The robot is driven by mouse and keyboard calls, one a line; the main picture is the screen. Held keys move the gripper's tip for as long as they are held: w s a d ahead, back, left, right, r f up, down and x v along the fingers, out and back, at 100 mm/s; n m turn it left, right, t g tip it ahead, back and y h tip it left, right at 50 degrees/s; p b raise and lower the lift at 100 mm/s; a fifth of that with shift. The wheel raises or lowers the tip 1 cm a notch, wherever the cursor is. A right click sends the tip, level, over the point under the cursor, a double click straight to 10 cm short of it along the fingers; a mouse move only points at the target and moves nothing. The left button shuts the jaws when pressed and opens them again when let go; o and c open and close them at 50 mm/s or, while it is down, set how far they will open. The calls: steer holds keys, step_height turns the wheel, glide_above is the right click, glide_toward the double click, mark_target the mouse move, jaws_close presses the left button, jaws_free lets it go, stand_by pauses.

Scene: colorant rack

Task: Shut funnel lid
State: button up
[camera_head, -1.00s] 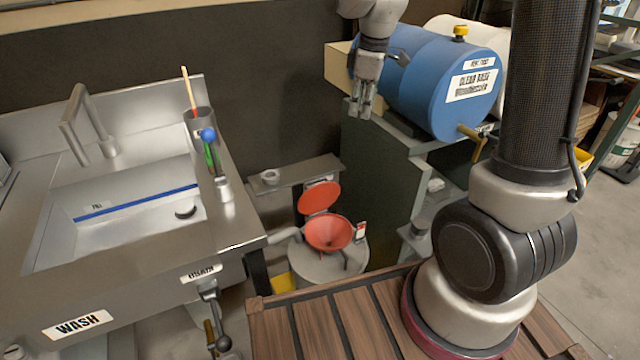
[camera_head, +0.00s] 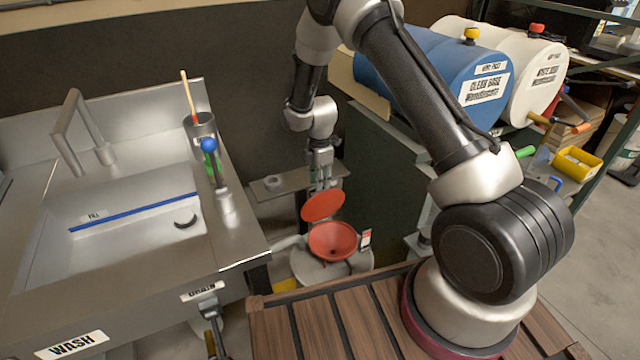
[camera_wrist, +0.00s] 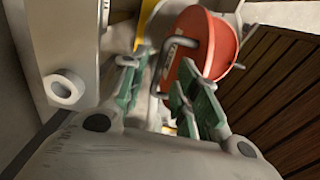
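The red funnel (camera_head: 333,241) sits on a grey drum, and its round red lid (camera_head: 322,205) stands raised, tilted up at the funnel's back edge. My gripper (camera_head: 321,180) points down just above and behind the lid's upper edge. In the wrist view my gripper (camera_wrist: 165,88) is open, with green pads on its fingers. The red lid (camera_wrist: 218,42) shows beyond the fingers, with a dark U-shaped handle (camera_wrist: 176,46) on its face, ahead of the gap between the fingers. I cannot tell whether a finger touches it. The funnel's bowl seems hidden behind the lid there.
A grey shelf (camera_head: 262,190) with a small ring-shaped piece lies behind the drum. A steel wash sink (camera_head: 130,210) stands at left, and a dark green cabinet (camera_head: 383,180) with blue and white barrels at right. A slatted wooden deck (camera_head: 310,325) is in front.

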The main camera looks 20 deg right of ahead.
steer(key=shift+f, duration=0.85)
jaws_close()
